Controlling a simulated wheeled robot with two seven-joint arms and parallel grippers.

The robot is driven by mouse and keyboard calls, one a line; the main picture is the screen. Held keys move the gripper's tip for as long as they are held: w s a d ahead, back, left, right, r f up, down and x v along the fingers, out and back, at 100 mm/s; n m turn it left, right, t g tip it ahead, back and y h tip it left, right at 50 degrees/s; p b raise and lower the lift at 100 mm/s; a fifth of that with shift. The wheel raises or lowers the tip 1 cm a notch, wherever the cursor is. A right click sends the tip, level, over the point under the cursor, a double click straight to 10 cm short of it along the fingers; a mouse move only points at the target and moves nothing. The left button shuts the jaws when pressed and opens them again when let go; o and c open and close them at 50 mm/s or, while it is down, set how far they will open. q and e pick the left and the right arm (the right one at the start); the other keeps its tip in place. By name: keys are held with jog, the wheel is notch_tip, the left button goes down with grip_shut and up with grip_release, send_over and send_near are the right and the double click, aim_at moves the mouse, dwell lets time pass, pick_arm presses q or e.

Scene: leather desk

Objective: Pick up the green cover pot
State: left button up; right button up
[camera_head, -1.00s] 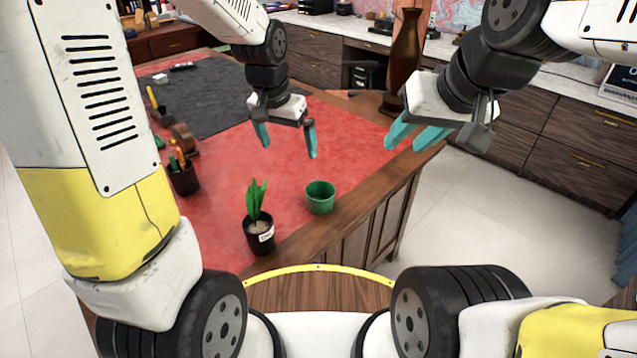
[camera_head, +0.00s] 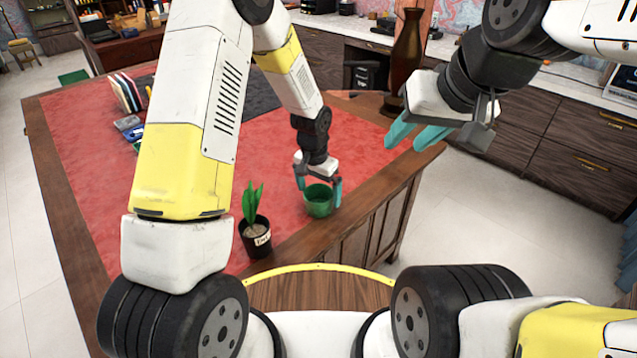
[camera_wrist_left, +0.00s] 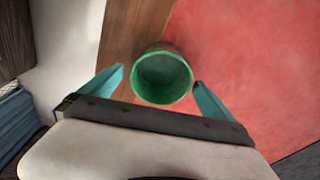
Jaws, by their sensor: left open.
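The green cover pot (camera_head: 319,201) stands upright on the red leather top near the wooden edge of the desk. It looks empty, and its open mouth faces the camera in the left wrist view (camera_wrist_left: 162,77). My left gripper (camera_head: 319,192) is open at the pot, with one teal finger to each side of it. In the left wrist view the fingertips (camera_wrist_left: 158,76) flank the pot with small gaps. My right gripper (camera_head: 408,136) hangs empty at the right, away from the pot, with its teal fingers apart.
A black pot with a green plant (camera_head: 256,236) stands close left of the green pot. A tall brown vase (camera_head: 405,62) stands at the desk's far right corner. The red desk top (camera_head: 75,130) has free room behind and left.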

pick_arm(q)
jog(key=shift+w+f, duration=0.15)
jog(key=shift+f, duration=0.6)
jog(key=c, duration=1.5)
